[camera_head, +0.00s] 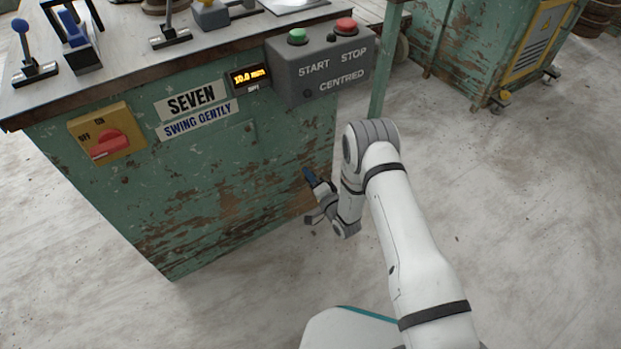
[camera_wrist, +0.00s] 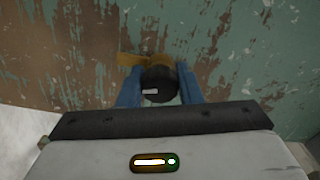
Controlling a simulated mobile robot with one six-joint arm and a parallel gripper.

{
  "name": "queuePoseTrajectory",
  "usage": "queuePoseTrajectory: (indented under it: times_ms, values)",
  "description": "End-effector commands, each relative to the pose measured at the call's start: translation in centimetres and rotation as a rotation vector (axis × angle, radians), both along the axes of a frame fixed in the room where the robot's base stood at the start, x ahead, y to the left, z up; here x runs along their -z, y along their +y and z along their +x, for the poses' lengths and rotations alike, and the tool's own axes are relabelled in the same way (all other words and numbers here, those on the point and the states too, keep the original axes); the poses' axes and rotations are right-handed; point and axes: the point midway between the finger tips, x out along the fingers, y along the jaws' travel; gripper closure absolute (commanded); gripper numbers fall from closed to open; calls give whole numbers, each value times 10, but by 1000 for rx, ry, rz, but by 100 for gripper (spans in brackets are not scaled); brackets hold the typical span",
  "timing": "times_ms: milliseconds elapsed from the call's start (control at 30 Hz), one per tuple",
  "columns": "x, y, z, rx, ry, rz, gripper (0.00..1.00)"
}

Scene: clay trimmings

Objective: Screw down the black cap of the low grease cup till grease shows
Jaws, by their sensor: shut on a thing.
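The low grease cup's black cap (camera_wrist: 159,84) is between the two blue fingers of my gripper (camera_wrist: 159,92) in the wrist view. The cap is dark and round with a small pale mark on its face. Behind it a brass-yellow part (camera_wrist: 132,60) shows against the worn green panel. My gripper is shut on the cap, one finger on each side. In the head view my gripper (camera_head: 307,188) is low at the right end of the green cabinet. The cap is hidden there. I see no grease in either view.
The green cabinet (camera_head: 215,215) carries a red rotary switch (camera_head: 108,144), a lit display (camera_head: 249,77) and a START/STOP box (camera_head: 321,73). Levers stand on its top. A green post (camera_head: 385,75) rises near its right end. The floor (camera_head: 520,220) to the right is open.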

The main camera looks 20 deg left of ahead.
Motion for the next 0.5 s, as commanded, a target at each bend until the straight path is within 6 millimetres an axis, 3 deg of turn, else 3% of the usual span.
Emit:
queuePoseTrajectory:
  times_ms: [500]
  values:
    - [-2,4,-1,-9,301,260,91]
